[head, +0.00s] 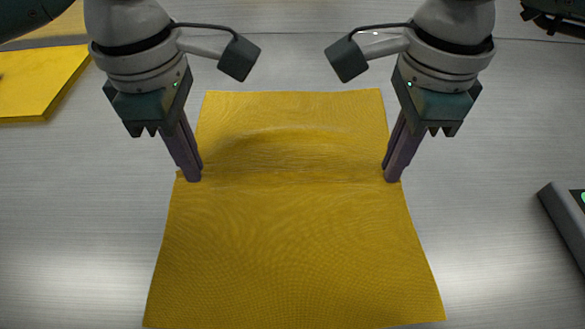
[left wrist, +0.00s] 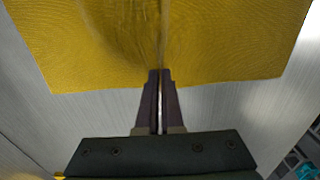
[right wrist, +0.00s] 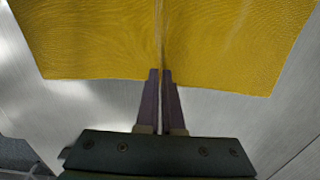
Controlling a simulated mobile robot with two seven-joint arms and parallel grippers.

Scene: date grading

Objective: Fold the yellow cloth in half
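The yellow cloth (head: 295,245) lies spread on the grey table, with a raised bulge behind a straight crease that runs across it from side to side. My left gripper (head: 194,177) is at the cloth's left edge, at the end of this crease. In the left wrist view its fingers (left wrist: 160,74) are together, pinching the cloth's edge. My right gripper (head: 391,178) is at the right edge, at the crease's other end. In the right wrist view its fingers (right wrist: 160,74) are likewise together on the edge. The fingertips hide the pinched bits.
A flat yellow item (head: 40,90) lies at the back left, partly out of view. A dark-edged device (head: 565,225) sits at the right edge of the head view.

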